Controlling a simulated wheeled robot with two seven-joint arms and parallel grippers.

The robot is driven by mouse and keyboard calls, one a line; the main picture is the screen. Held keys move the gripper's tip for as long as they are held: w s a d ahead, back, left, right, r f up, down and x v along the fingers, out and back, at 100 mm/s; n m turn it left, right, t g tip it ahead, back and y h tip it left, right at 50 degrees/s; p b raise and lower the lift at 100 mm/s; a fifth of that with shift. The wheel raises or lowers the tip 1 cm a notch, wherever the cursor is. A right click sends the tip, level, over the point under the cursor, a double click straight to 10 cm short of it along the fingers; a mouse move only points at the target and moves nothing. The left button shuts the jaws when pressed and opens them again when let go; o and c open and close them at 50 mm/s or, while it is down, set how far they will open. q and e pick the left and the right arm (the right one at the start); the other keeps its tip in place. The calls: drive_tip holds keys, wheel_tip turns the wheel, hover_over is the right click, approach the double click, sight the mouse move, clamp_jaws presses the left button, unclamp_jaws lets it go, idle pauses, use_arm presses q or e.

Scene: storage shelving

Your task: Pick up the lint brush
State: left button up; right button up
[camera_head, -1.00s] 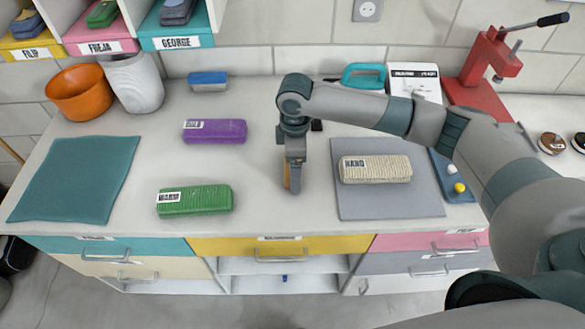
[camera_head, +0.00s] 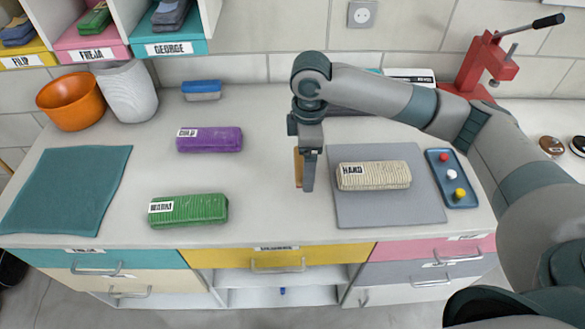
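My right gripper (camera_head: 307,172) points down over the middle of the table, left of the cream towel roll. A narrow brown, wood-coloured piece (camera_head: 298,168) shows at its fingers and moves with them. I take it for the lint brush, held upright and seen edge-on. The finger in front hides most of it, so its bristles and full shape do not show. My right gripper appears shut on it. My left gripper is not in view.
A cream roll (camera_head: 373,176) lies on a grey mat (camera_head: 390,212), beside a blue tray (camera_head: 440,178). Green (camera_head: 189,209) and purple (camera_head: 209,139) rolls lie left. An orange bowl (camera_head: 70,103) and white vase (camera_head: 127,92) stand behind. The table between is clear.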

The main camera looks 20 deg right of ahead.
drive_tip(key=s+d+r+b, duration=0.1)
drive_tip(key=s+d+r, duration=0.3)
drive_tip(key=s+d, duration=0.1)
drive_tip(key=shift+d+r, duration=0.3)
drive_tip(key=shift+d, duration=0.05)
drive_tip(key=o, duration=0.5)
drive_tip(key=c, duration=0.4)
drive_tip(key=shift+o, duration=0.2)
